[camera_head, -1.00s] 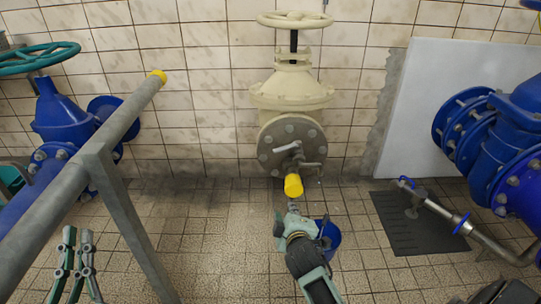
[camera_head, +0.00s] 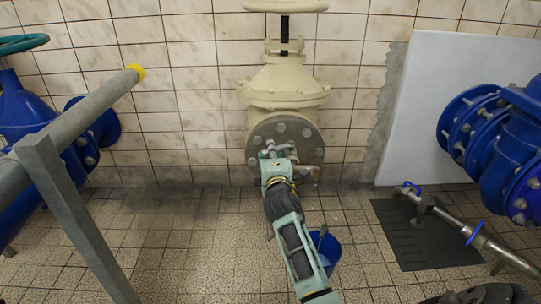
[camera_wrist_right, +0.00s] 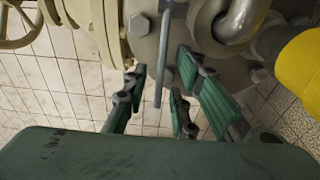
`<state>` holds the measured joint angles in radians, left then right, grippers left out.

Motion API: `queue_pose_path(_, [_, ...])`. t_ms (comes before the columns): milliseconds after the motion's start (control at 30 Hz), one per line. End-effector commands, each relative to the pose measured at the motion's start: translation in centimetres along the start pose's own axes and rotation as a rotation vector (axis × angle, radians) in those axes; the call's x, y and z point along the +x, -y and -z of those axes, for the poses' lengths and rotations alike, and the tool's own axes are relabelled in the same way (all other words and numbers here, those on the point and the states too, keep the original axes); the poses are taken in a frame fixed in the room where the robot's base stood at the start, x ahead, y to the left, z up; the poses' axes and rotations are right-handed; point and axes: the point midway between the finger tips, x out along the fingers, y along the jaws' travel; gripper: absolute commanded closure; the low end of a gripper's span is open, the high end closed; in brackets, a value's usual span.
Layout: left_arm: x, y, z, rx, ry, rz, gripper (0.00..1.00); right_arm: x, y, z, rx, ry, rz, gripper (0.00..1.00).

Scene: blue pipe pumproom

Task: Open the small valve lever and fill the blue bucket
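The cream valve (camera_head: 284,85) stands against the tiled wall with a grey bolted flange (camera_head: 262,135) at its front. In the right wrist view a thin metal lever (camera_wrist_right: 164,55) stands out in front of the flange. My right gripper (camera_wrist_right: 160,85) is open, with its green fingers on either side of the lever and a visible gap to each. The blue bucket (camera_head: 331,243) stands on the floor below, partly hidden by my right arm. My left gripper is out of view.
A yellow-ended part (camera_wrist_right: 300,65) is close beside the right fingers. A grey rail with a yellow cap (camera_head: 136,73) slopes across the left. Blue pipework (camera_head: 500,130) and a low metal pipe (camera_head: 480,240) are on the right. Floor left of the bucket is clear.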

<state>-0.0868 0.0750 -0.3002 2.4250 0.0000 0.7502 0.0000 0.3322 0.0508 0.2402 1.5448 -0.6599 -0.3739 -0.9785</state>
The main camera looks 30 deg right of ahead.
Motion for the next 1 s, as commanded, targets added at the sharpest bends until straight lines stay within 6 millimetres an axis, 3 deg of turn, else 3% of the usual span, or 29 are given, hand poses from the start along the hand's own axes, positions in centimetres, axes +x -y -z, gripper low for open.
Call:
queue_pose_path(367, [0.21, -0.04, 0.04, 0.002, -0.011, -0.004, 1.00, 0.81, -0.02, -0.05, 0.001, 0.000, 0.001, 0.75])
queue_pose_path(667, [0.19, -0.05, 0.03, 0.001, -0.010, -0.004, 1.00, 0.78, -0.01, -0.03, 0.001, 0.000, 0.001, 1.00])
queue_pose_path(1000, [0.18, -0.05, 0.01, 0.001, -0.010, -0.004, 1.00, 0.77, 0.02, -0.03, 0.000, 0.000, 0.001, 1.00])
